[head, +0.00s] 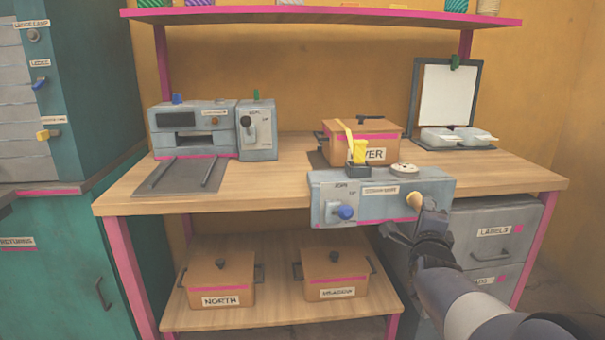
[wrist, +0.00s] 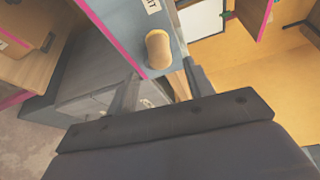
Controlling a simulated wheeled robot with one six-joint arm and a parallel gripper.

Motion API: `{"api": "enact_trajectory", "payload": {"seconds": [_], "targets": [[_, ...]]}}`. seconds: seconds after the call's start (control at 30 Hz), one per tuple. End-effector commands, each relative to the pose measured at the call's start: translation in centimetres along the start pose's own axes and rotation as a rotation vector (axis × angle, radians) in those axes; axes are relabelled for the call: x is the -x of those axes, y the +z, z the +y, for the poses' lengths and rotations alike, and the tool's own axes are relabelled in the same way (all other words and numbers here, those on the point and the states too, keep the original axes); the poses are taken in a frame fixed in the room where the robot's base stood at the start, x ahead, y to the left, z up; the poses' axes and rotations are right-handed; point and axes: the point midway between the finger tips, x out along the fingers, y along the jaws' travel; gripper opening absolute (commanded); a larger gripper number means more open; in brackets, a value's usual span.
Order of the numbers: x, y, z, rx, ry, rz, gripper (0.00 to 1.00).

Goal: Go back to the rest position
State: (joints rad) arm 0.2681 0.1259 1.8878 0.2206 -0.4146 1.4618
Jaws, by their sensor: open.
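My gripper (head: 432,215) is at the front right corner of a grey control box (head: 435,187) on the workbench. A tan rounded knob (head: 414,200) sticks out of the box front just left of my gripper. In the wrist view the knob (wrist: 158,48) shows beyond and between the two open fingers (wrist: 158,88). I cannot tell whether a finger touches it. The box also carries a blue knob (head: 346,212), a yellow lever (head: 360,151) and a round pale dial (head: 405,169).
A grey machine (head: 192,130) stands at the bench's left. A box with a partly hidden label (head: 375,140) sits behind the control box. Boxes marked NORTH (head: 220,280) and another (head: 337,272) rest on the low shelf. Grey drawers (head: 495,232) stand at right. A pink-edged shelf (head: 330,15) hangs above.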

Motion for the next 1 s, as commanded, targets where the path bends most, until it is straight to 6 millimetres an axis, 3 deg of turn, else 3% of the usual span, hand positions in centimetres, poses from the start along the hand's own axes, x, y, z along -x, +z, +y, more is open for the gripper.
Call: {"api": "enact_trajectory", "payload": {"seconds": [0.2,0.43,1.0], "targets": [[-3.9,-0.1,0.2,-0.001,0.002,0.001,0.50],[-6.7,-0.1,0.1,-0.001,0.002,0.001,0.50],[-7.2,0.0,0.1,0.015,-0.007,0.000,0.50]]}}
